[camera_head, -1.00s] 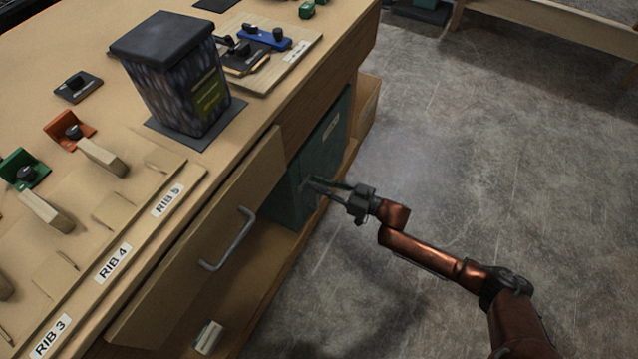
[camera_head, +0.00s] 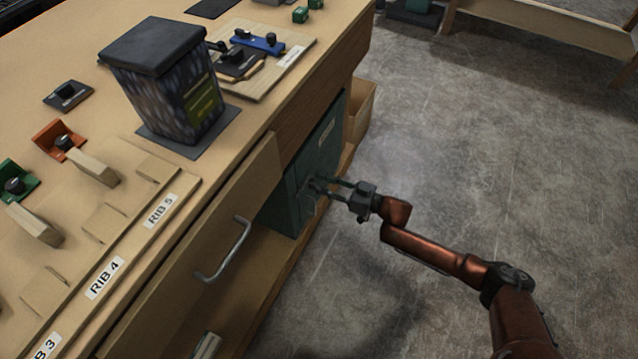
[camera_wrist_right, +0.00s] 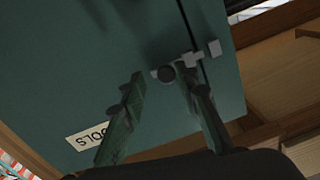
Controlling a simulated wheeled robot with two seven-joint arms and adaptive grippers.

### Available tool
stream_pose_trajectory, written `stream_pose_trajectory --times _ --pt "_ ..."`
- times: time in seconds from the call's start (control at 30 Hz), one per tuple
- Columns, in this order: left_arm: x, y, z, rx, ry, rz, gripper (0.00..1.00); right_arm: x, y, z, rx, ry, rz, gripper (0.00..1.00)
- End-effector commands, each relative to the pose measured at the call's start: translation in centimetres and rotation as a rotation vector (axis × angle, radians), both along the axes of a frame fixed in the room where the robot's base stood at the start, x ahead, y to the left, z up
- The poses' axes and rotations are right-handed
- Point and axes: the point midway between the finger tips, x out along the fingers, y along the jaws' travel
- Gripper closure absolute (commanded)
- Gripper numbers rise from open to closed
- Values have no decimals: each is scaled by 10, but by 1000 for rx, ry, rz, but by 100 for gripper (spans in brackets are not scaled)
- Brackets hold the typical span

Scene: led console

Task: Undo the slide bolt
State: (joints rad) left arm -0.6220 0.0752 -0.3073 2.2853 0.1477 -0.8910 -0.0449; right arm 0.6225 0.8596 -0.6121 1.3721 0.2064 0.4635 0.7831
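The green cabinet (camera_head: 323,150) stands under the bench, with a white label on its door. In the right wrist view its face (camera_wrist_right: 95,50) fills the upper part, with a "TOOLS" label (camera_wrist_right: 92,136) upside down. The slide bolt (camera_wrist_right: 190,60) is a small grey bar with a round knob, lying across the dark door seam. My right gripper (camera_head: 326,187) is at the cabinet door. In the right wrist view its fingers (camera_wrist_right: 164,80) are apart, with the knob between their tips; contact cannot be told. My left gripper is not in view.
A wooden drawer front with a metal handle (camera_head: 224,250) juts beside the cabinet on the left. A dark bin (camera_head: 165,85) and a board with a blue part (camera_head: 258,40) stand on the bench top (camera_head: 100,20). The floor (camera_head: 470,160) at right is clear.

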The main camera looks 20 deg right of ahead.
Motion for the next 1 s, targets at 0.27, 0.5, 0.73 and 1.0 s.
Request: stream_pose_trajectory --times 0.27,0.5,0.73,1.0 --pt "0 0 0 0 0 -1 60 -1 3 0 1 -1 5 66" --pt "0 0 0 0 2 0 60 -16 -11 -1 0 0 4 66" --pt "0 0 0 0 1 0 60 -53 -43 -1 -1 1 4 66" --pt "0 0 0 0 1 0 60 -84 -71 -1 0 1 2 66"
